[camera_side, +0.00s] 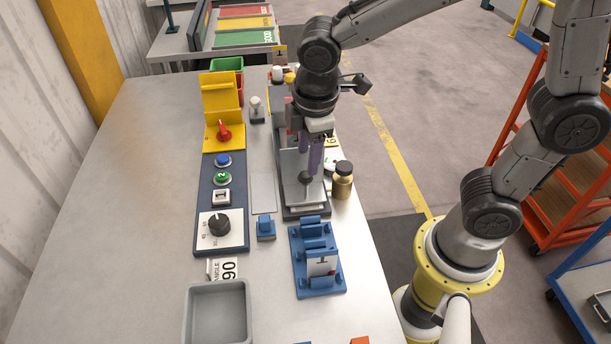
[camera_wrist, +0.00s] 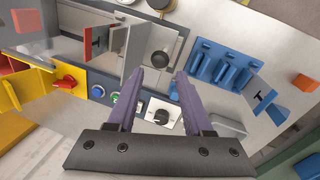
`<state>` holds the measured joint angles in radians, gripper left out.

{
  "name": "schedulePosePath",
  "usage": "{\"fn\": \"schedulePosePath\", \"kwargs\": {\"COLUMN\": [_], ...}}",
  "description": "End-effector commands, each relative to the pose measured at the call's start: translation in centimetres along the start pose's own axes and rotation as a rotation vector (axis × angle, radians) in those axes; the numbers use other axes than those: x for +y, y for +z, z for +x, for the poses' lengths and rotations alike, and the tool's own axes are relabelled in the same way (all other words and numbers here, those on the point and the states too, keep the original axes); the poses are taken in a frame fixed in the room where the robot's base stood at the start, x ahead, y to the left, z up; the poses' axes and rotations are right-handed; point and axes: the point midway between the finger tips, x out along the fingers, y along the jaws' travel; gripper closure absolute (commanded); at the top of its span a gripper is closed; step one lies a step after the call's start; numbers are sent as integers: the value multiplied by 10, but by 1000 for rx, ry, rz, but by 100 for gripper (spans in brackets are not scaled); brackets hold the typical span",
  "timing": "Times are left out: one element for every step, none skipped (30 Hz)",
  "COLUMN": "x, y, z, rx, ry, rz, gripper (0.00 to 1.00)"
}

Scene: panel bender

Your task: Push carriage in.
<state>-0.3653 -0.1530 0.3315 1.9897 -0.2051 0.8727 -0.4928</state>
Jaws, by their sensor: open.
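The bender stands on the table as a long dark-grey base (camera_side: 305,212) with a light metal slide on top. A black ball knob (camera_side: 305,178) sits on the slide, which looks like the carriage; the knob also shows in the wrist view (camera_wrist: 160,59). My gripper (camera_side: 309,160) points down over the slide, close to the knob. In the wrist view my gripper's (camera_wrist: 164,71) two purple fingers are apart with nothing between them, and the knob appears just beyond the tips. I cannot tell whether a finger touches it. My gripper and wrist hide the bender's far part.
A control panel (camera_side: 207,190) with buttons and a dial, and a yellow stand (camera_side: 219,95) with a red switch, are left of the bender. A blue rack (camera_side: 318,285) stands nearer, a brass bottle (camera_side: 342,186) to the right, a grey tray (camera_side: 190,315) at the front. The left table is clear.

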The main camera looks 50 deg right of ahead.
Motion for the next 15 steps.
{"fn": "schedulePosePath", "kwargs": {"x": [0, 0, 0, -1, 0, 0, 0, 0, 0, 0, 0, 0, 0, 0, 0], "y": [1, 1, 1, 1, 1, 1, 1, 1, 1, 1, 1, 1, 1, 0, 0], "z": [12, 18, 25, 31, 37, 43, 49, 53, 59, 62, 66, 70, 73, 75, 77], "rx": [-6, -5, -5, -5, -5, -4, -4, -5, -3, -3, -3, -3, -3, -2, -1], "ry": [-3, -3, -2, -3, -3, -2, -2, -3, -2, -1, -1, -1, -1, 0, 0], "rz": [0, -1, -1, -1, 0, 1, 1, 1, 1, 0, 0, 0, 0, 0, 0], "gripper": [49, 49, 49, 49, 49, 49, 49, 49, 49, 49, 49, 49, 49, 49, 49]}}
